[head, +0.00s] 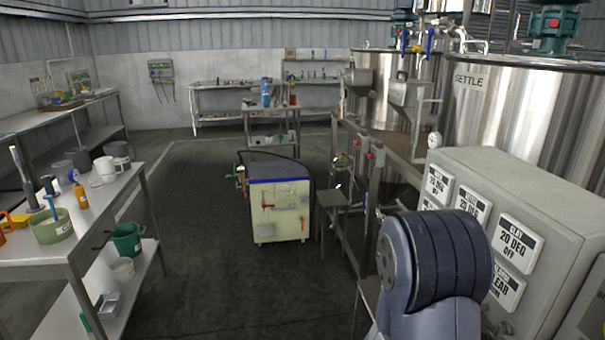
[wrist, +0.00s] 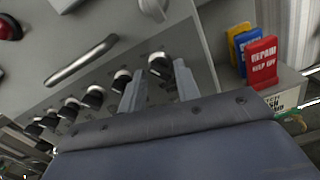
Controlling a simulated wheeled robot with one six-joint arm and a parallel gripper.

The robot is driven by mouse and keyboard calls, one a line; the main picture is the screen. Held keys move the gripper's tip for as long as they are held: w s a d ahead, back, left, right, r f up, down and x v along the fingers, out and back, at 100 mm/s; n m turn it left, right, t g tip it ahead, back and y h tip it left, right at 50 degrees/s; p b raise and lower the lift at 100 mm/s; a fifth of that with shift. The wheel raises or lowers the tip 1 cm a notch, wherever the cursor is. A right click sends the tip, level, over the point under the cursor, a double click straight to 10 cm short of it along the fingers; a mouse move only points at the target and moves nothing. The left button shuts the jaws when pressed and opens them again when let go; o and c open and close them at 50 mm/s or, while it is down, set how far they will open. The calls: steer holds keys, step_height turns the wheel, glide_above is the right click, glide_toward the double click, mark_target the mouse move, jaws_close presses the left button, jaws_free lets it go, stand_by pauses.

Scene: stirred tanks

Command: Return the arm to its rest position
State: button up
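My arm (head: 440,262) is bent up in front of the grey control cabinet at the right of the head view. Its gripper is hidden there. In the wrist view my gripper (wrist: 158,80) has its two grey fingers apart, with no object held between them. The fingers point toward the panel front, where a black and white knob (wrist: 160,66) shows behind the gap. I cannot tell whether a finger touches it.
The grey cabinet (head: 545,200) with labelled plates is close by the arm. A metal handle (wrist: 82,60) and a red tag (wrist: 262,62) are near the gripper. Steel tanks (head: 520,110) stand behind. A wheeled cart (head: 279,212) is ahead; the left floor (head: 185,250) is clear.

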steer(key=shift+s+a+m+b, duration=0.1)
steer(key=shift+a+m+b, duration=1.1)
steer(key=shift+m, duration=0.7)
